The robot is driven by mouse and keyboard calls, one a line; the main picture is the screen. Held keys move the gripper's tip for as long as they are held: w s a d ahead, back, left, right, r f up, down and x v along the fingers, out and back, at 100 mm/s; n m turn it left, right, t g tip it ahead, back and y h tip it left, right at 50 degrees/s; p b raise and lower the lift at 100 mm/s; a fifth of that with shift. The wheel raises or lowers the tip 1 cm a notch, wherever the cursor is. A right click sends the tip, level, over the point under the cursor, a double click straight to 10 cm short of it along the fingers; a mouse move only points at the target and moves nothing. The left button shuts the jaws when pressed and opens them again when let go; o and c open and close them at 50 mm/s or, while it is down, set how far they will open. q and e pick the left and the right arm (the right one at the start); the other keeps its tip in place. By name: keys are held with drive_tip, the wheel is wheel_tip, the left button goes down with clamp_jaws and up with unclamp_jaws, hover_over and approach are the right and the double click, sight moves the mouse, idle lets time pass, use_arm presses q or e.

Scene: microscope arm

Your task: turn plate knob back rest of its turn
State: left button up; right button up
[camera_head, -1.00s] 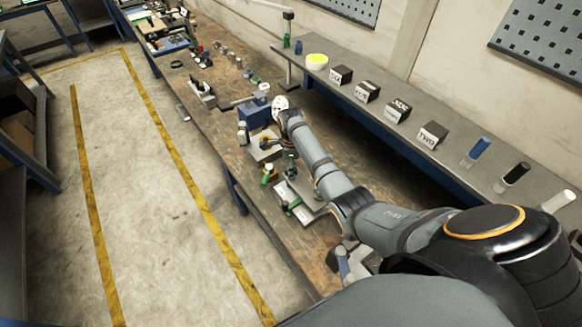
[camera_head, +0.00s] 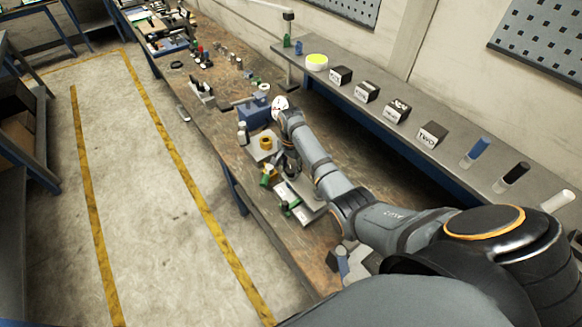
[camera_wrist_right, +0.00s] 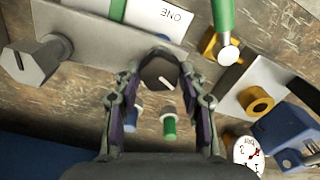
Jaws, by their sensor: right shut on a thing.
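My right gripper (camera_wrist_right: 160,98) has its two fingers closed around a dark round knob (camera_wrist_right: 158,72) with a pale line on its face. The knob is by the edge of a grey plate (camera_wrist_right: 108,27) with a white label reading ONE. In the head view my right gripper (camera_head: 291,166) is low over the bench beside the plate (camera_head: 308,208), and the knob cannot be made out there. My left gripper is in neither view.
A yellow ring (camera_wrist_right: 256,101), a blue block (camera_wrist_right: 290,133) and a dial (camera_wrist_right: 247,153) are at the right. The workbench (camera_head: 255,190) holds several parts. A shelf (camera_head: 452,160) runs behind.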

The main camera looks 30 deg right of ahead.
drive_tip(key=n, duration=0.6)
drive_tip(key=shift+s+f, duration=0.15)
drive_tip(key=n, duration=0.6)
drive_tip(key=shift+s+f, duration=0.1)
drive_tip(key=n, duration=1.1)
drive_tip(key=shift+a+f, duration=0.1)
drive_tip(key=o, duration=1.1)
drive_tip(key=shift+o, duration=0.2)
drive_tip(key=shift+w, duration=0.2)
